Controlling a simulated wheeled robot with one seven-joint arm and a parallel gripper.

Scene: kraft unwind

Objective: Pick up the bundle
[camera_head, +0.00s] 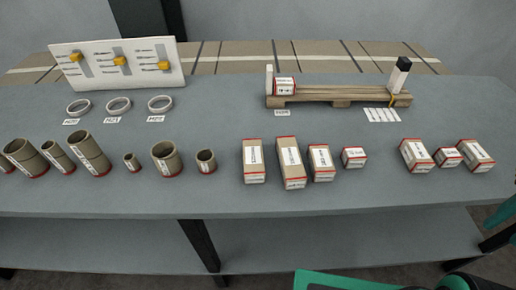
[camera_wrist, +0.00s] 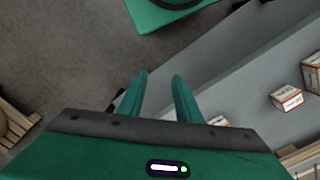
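No single object stands out as the bundle. Several kraft blocks with red bands and white labels stand in a row on the grey table, including a tall block (camera_head: 290,163), a block at the left of the row (camera_head: 254,160), a small block (camera_head: 354,157) and a block at the right (camera_head: 415,155). A small block also shows at the right of the wrist view (camera_wrist: 286,98).
Several brown tubes (camera_head: 89,154) stand at the left, with white rings (camera_head: 119,106) behind. A white slider board (camera_head: 118,62) and a wooden rack (camera_head: 335,94) holding a small banded block (camera_head: 284,86) stand at the back. The table's front strip (camera_head: 250,201) is clear.

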